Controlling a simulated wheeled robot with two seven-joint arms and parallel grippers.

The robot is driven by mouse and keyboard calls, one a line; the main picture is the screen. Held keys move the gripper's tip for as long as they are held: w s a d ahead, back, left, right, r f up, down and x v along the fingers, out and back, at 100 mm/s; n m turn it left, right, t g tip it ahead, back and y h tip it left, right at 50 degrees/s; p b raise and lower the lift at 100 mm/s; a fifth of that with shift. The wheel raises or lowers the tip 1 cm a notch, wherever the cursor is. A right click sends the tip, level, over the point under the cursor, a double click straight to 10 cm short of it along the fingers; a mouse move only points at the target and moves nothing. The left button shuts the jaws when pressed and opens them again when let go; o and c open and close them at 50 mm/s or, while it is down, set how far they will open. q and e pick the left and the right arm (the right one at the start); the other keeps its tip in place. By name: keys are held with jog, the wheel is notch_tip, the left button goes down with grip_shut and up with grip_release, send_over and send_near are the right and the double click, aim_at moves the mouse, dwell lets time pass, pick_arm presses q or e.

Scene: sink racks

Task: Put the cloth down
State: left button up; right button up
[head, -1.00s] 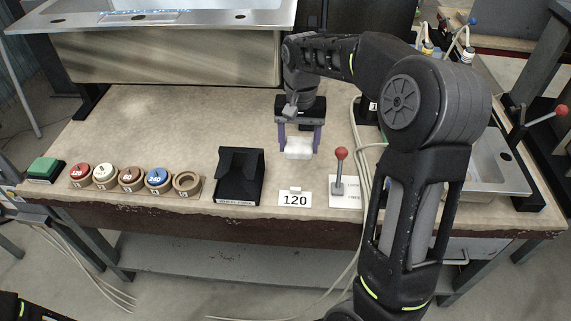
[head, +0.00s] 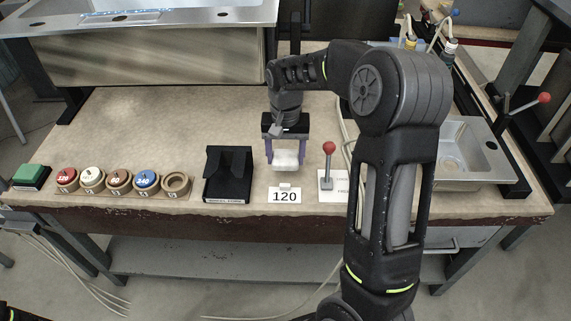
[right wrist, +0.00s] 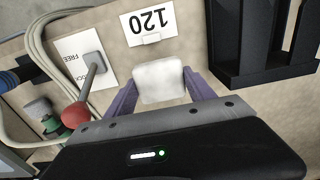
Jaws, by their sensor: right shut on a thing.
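The cloth (head: 285,162) is a small, white, folded pad. My right gripper (head: 287,153) points down over the bench and is shut on it, with one purple finger at each side. The cloth is just behind the card marked 120 (head: 285,196). I cannot tell whether its underside touches the bench top. In the right wrist view the cloth (right wrist: 161,82) sits between the fingertips. My left gripper is not in view.
A red-knobbed lever (head: 328,165) stands close to the right, and a black holder (head: 228,174) to the left. Several round coloured pieces (head: 106,181) and a green block (head: 32,175) are further left. The bench (head: 150,120) is clear behind them. A sink basin (head: 463,155) is at right.

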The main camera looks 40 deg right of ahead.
aim_at(285, 165)
jog(key=shift+f, duration=0.1)
jog(key=shift+f, duration=1.75)
jog(key=shift+f, duration=0.2)
jog(key=o, duration=1.5)
jog(key=shift+c, duration=0.2)
jog(key=shift+r, duration=0.1)
notch_tip(285, 165, up, 12)
jog(key=shift+r, duration=0.1)
